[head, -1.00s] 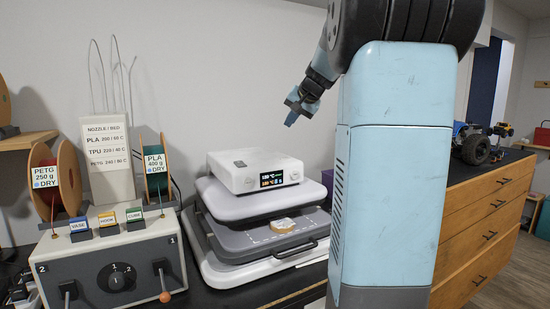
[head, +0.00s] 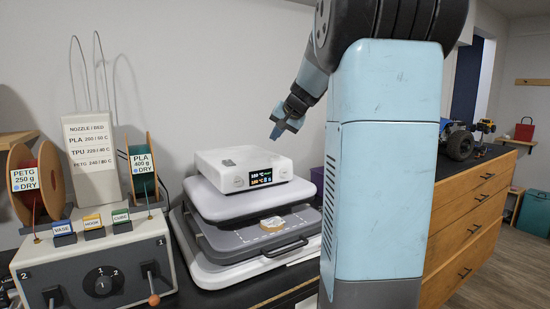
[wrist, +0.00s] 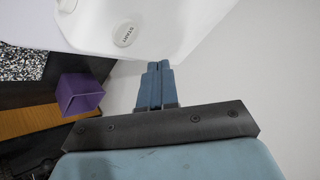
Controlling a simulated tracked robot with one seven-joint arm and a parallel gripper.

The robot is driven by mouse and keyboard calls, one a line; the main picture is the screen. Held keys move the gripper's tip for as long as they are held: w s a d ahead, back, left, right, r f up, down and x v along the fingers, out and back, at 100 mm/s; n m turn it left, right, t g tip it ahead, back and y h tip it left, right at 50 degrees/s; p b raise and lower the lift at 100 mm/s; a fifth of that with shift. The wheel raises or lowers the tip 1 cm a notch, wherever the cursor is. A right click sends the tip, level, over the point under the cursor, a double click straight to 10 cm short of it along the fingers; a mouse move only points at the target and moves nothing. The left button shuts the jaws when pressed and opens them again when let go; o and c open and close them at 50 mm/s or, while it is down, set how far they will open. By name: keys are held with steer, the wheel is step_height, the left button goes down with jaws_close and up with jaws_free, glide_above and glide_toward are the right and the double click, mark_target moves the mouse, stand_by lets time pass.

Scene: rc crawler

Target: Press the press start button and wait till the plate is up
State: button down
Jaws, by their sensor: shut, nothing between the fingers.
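The press (head: 205,200) stands on the dark bench, with a white control box on its grey upper plate. A lit display (head: 261,177) is on the box's front. Below, a lower tray with a handle holds a small tan piece (head: 272,223). The upper plate sits apart above this tray. In the wrist view, the oval white start button (wrist: 125,34), lettered START, is on the white box. My gripper (head: 276,134) is shut and empty, above the right back part of the box. In the wrist view, its fingertips (wrist: 157,64) appear off to the button's lower right, apart from it.
A control panel (head: 100,255) with levers and a knob stands at left, with filament spools (head: 37,180) and a temperature sign (head: 90,150). A purple box (wrist: 80,95) shows in the wrist view. Wooden drawers (head: 480,210) stand at right.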

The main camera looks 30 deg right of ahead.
mark_target(276, 157)
steer(key=shift+f, duration=1.75)
steer(key=shift+f, duration=0.1)
stand_by(0.7)
steer(key=shift+f, duration=0.25)
steer(key=shift+f, duration=0.45)
stand_by(0.8)
steer(key=shift+r, duration=3.4)
